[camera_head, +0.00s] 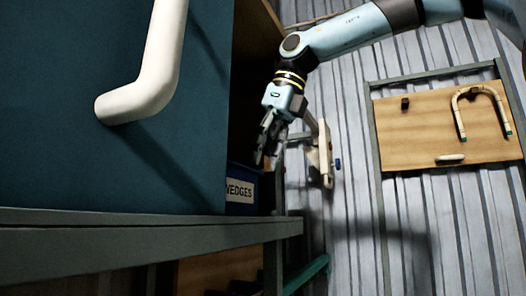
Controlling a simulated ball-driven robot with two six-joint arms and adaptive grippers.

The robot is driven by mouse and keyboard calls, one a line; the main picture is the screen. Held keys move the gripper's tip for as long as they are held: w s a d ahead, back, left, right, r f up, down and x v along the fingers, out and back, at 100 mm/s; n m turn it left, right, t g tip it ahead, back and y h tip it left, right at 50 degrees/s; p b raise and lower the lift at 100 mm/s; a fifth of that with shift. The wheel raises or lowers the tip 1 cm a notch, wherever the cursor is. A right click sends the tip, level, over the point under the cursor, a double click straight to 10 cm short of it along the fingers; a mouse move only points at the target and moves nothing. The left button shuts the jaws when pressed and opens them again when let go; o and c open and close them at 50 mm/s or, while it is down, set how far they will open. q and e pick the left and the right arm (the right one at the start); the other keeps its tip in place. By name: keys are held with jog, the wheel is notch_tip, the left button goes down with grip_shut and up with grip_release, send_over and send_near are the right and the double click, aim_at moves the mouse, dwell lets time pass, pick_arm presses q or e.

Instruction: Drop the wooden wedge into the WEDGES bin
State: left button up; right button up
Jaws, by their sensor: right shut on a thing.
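My right gripper (266,150) is shut, with its fingers pointing down, just above and to the right of the WEDGES bin. The dark fingers hide what they hold, and I cannot make out the wooden wedge itself. The WEDGES bin (240,203) is blue with a white label. It sits at the right edge of the teal panel, and its left part and inside are hidden. My left gripper is not in view.
A teal panel (70,165) with a pale bent tube (150,85) fills the left. A grey beam (130,243) runs below. A pale fixture with a blue knob (326,160) stands right of the gripper. A wooden board (420,130) with a bent cane (459,120) hangs at right.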

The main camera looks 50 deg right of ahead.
jog(key=o, duration=0.9)
jog(key=shift+w+a+f, duration=0.15)
jog(key=shift+o, duration=0.2)
jog(key=shift+r, duration=0.3)
jog(key=s+d+r+b, duration=0.2)
jog(key=s, duration=0.4)
jog(key=s+d+r+b, duration=0.2)
jog(key=s+b, duration=0.1)
jog(key=s, duration=0.4)
jog(key=shift+s+r, duration=0.15)
jog(key=shift+s, duration=0.15)
